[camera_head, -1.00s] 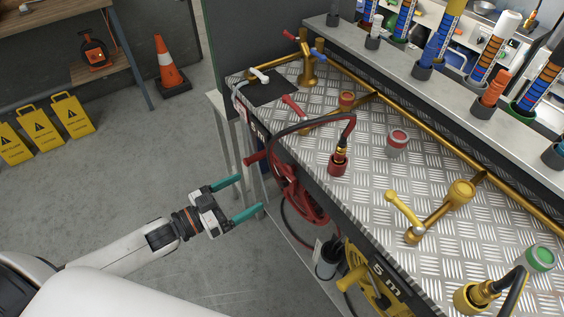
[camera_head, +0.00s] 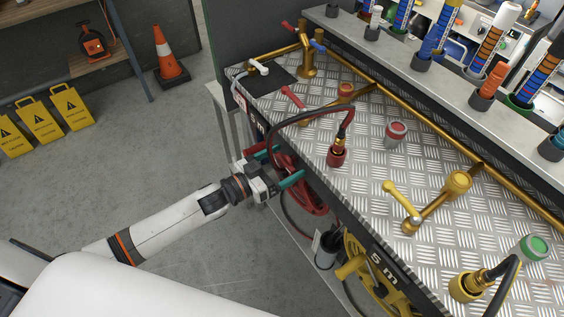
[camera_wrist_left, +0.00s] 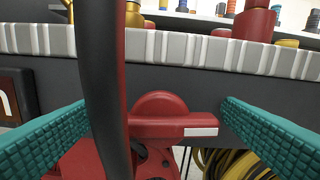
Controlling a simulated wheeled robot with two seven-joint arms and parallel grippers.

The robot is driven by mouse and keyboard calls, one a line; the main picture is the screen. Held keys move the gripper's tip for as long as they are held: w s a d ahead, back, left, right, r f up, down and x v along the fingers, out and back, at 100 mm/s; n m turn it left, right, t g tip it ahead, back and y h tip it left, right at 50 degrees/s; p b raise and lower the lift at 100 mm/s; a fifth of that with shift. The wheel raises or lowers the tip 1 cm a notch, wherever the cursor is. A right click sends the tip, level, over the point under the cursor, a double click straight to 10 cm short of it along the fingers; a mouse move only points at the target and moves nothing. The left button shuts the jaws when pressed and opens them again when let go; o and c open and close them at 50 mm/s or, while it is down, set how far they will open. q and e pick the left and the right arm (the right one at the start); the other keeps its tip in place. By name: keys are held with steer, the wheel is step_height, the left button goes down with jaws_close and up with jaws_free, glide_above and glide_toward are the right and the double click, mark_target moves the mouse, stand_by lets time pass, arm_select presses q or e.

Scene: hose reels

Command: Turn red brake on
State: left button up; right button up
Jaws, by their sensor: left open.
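My left gripper (camera_head: 284,166) is at the front side of the bench, beside the red hose reel (camera_head: 308,199). Its two teal fingers are open and spread apart, with nothing between them held. In the left wrist view, a red lever with a white stripe (camera_wrist_left: 170,128), which looks like the red brake, sits ahead between the fingers (camera_wrist_left: 155,112). It lies roughly level, its striped end pointing right, close to the right finger. A dark hose with a red edge (camera_wrist_left: 103,90) crosses in front and hides part of the left side. My right gripper does not show.
The bench's metal tread-plate top (camera_head: 360,165) overhangs the reels. On it are a red hose nozzle (camera_head: 337,156), a red button (camera_head: 396,131) and a yellow lever (camera_head: 402,202). A yellow reel (camera_head: 370,272) is nearer me. Open floor (camera_head: 120,200) lies left.

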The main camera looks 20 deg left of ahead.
arm_select(q)
steer(key=c, duration=1)
steer(key=shift+m, duration=0.6)
steer(key=o, duration=1)
steer(key=v, duration=1.2)
steer(key=shift+a, duration=0.1)
